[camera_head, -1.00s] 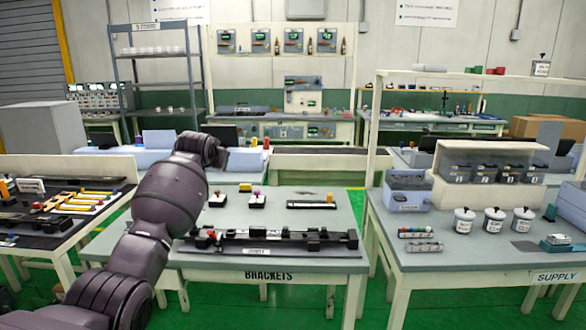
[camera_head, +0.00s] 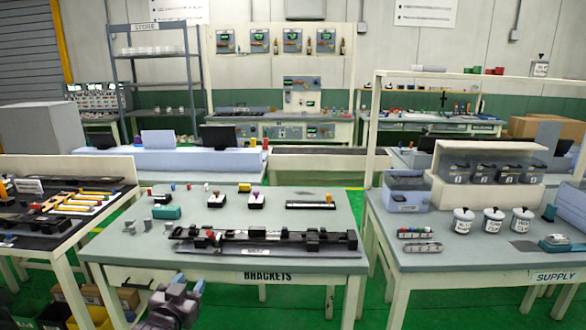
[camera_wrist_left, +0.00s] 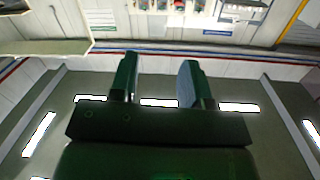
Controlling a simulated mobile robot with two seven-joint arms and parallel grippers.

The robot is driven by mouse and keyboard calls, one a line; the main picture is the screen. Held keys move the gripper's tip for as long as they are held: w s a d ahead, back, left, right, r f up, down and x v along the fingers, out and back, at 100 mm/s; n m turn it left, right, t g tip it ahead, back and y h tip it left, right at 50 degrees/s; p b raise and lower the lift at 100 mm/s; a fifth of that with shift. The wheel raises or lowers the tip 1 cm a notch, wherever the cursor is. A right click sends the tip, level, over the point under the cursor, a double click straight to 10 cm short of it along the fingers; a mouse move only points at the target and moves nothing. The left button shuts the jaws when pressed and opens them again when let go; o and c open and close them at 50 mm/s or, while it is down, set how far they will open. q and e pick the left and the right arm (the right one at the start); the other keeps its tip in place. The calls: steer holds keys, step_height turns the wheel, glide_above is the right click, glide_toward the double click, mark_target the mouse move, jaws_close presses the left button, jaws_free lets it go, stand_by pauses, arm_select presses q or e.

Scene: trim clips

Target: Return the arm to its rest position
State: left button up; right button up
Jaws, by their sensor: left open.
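My left arm shows only as a dark purple-grey part (camera_head: 172,305) at the bottom edge of the head view, in front of the BRACKETS table (camera_head: 120,238) and below its top. In the left wrist view my left gripper (camera_wrist_left: 158,82) has its two green-lit fingers apart with nothing between them. Behind the fingers are ceiling lights and wall, so the gripper faces away from the table. The rest of the arm is out of the head view. My right gripper is in neither view.
A long black rail fixture (camera_head: 265,240) lies on the BRACKETS table, with small grey brackets, a green block (camera_head: 166,212) and colored pieces behind it. The SUPPLY table (camera_head: 470,255) stands right, a tool table (camera_head: 70,232) left. Bins (camera_head: 90,315) sit on the floor lower left.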

arm_select(q)
steer(key=s+a+f+g, duration=0.1)
steer(key=s+f, duration=0.6)
steer(key=s, duration=0.3)
steer(key=s+a+f+n+g+y, duration=0.1)
steer(key=s+f+g, duration=0.1)
steer(key=s+f, duration=0.4)
steer(key=s+a+f+n+g, duration=0.1)
steer(key=s+f, duration=0.6)
steer(key=s, duration=0.7)
steer(key=shift+s+a+f+g+y, duration=0.35)
steer(key=shift+a+g, duration=0.15)
steer(key=shift+g, duration=0.2)
